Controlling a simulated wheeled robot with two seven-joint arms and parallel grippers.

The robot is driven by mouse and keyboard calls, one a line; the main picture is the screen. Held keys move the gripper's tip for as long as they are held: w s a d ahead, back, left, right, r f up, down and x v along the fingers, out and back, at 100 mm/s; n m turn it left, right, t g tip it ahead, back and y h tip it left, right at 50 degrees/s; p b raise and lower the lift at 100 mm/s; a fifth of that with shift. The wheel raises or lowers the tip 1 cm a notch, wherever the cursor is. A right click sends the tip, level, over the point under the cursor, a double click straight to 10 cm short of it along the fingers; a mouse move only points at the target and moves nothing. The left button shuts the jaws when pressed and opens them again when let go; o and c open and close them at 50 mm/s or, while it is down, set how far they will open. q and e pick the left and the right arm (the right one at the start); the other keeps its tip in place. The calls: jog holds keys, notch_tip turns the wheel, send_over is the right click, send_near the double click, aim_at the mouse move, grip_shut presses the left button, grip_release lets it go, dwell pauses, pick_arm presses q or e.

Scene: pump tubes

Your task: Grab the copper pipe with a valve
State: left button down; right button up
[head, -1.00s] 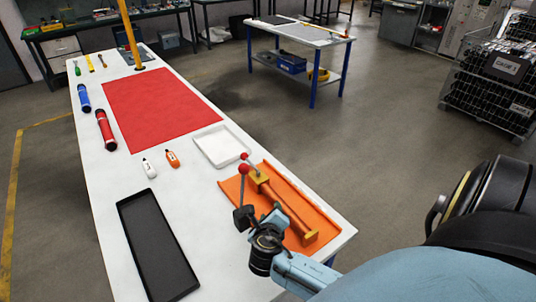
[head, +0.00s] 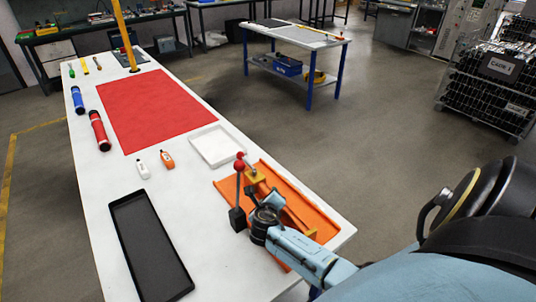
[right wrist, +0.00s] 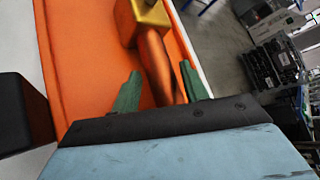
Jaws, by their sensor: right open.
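The copper pipe with a valve lies in an orange tray (head: 325,222) at the table's near right corner. In the head view its brass valve body (head: 256,177) and part of the pipe show; my right arm hides the rest. In the right wrist view the copper pipe (right wrist: 155,62) runs down from the brass block (right wrist: 146,20) and passes between the green fingertips. My right gripper (head: 277,199) is open over the pipe, and its fingers (right wrist: 160,86) stand apart on either side. Contact cannot be told. My left gripper is not in view.
A black block with an upright red-ball lever (head: 238,217) stands left of my right gripper; the block (right wrist: 22,112) shows in the wrist view. A white tray (head: 217,146), black tray (head: 150,245) and red mat (head: 155,108) lie on the table.

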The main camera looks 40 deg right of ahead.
grip_shut()
